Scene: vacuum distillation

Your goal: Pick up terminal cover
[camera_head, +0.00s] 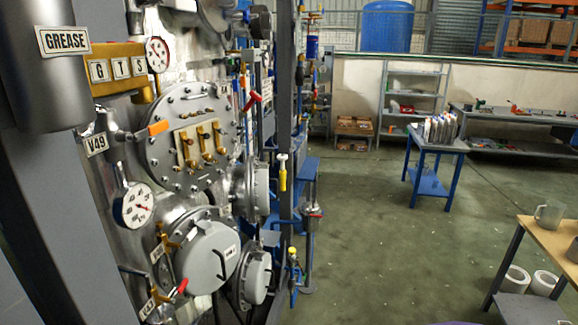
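My gripper is not in view. A machine fills the left side, with a round bolted steel plate (190,135) that carries a panel of brass terminals (201,145), which stand exposed. Below it is a round grey cover (208,257) closed on the machine, and a smaller round grey cover (256,277) is beside it on the right. I cannot tell which part, if any of these, is the terminal cover.
Gauges (137,206), valve handles and a grey post stick out along the machine. Open green floor (375,245) lies to its right. A blue table (431,145) stands mid-room, and a wooden-topped table (552,240) with a clear jug (549,214) is at the right edge.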

